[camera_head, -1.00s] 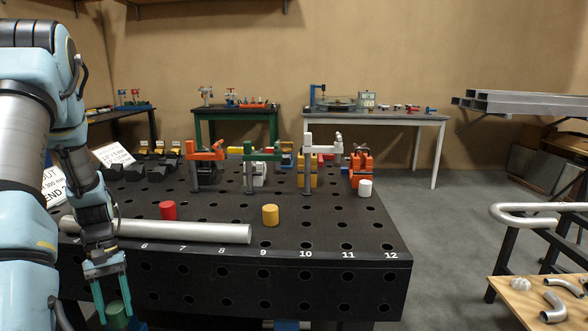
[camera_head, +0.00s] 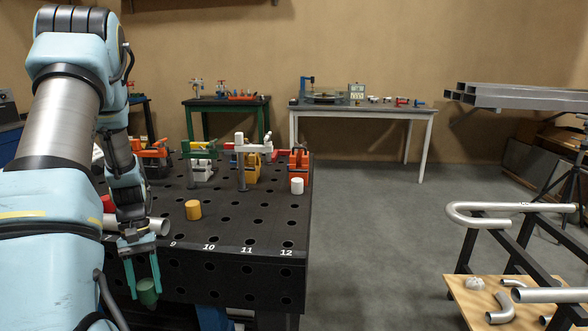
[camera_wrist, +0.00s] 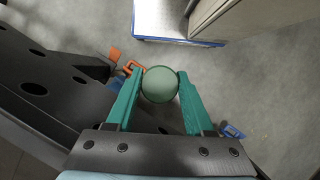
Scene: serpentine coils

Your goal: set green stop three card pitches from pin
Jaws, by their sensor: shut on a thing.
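My gripper (camera_head: 147,290) has teal fingers and is shut on the green stop (camera_head: 148,292), a small green cylinder. In the wrist view the round green top of the stop (camera_wrist: 160,84) sits between the fingertips. The gripper holds it in front of the black table's front face, below the top edge. The perforated black table (camera_head: 250,215) has hole numbers along its front edge, with 9 to 12 readable. A yellow cylinder (camera_head: 193,210) and a white cylinder (camera_head: 297,186) stand on it. A red cylinder (camera_head: 108,204) is partly hidden by my arm. The pin cannot be clearly told.
A silver tube (camera_head: 155,226) lies near the table's front edge, partly behind my arm. Several clamps, including an orange one (camera_head: 299,162), stand at the back. At right are a bent-tube rack (camera_head: 500,210) and a wooden board with pipe bends (camera_head: 490,292). Grey floor between is clear.

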